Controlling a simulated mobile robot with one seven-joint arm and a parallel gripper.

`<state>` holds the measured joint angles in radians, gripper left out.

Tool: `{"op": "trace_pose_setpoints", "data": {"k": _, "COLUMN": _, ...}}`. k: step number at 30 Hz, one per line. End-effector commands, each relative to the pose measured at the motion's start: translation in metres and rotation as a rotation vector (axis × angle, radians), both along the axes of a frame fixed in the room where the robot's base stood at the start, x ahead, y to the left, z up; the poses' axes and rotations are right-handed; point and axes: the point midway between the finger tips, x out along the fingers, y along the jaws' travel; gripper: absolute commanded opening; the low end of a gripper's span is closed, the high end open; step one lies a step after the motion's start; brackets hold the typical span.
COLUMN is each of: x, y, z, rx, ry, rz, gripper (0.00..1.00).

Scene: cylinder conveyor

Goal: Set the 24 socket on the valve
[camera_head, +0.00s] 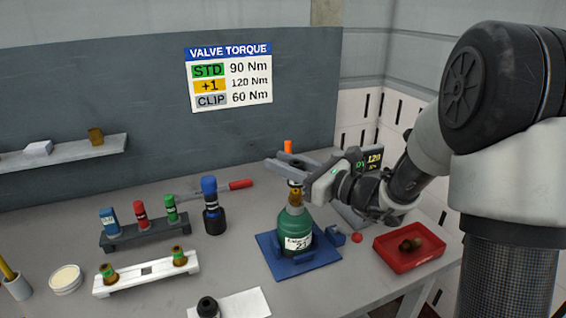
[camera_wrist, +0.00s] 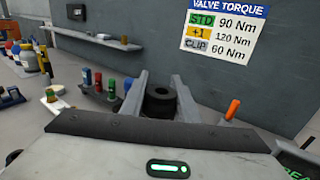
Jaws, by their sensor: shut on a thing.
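My gripper (camera_head: 290,168) reaches in from the right, over a green gas cylinder (camera_head: 294,228) that stands upright in a blue base (camera_head: 275,262). In the wrist view, its fingers (camera_wrist: 160,90) are shut on a dark round socket (camera_wrist: 160,101) with a hole in its top. I cannot read a size on it. The brass valve (camera_head: 295,195) at the cylinder's top is just below the gripper and partly hidden. I cannot tell whether socket and valve touch. Blue, red and green sockets (camera_head: 140,212) stand in a dark rack (camera_head: 145,236) on the left.
A black bottle with a blue top (camera_head: 212,208) stands left of the cylinder. A white holder (camera_head: 146,272) bears two brass valves. A red tray (camera_head: 405,262) with a brass part lies right. An orange upright thing (camera_head: 288,146) is behind the gripper. A torque sign (camera_head: 229,77) hangs on the wall.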

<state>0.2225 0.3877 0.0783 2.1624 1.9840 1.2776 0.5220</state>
Motion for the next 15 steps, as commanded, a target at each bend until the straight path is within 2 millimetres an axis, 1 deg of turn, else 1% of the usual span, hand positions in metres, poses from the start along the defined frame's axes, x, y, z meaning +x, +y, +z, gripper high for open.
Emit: {"op": "trace_pose_setpoints", "data": {"k": 15, "x": 0.0, "y": 0.0, "z": -0.014, "rx": 0.001, "ry": -0.001, "rz": 0.0, "gripper": 0.03}}
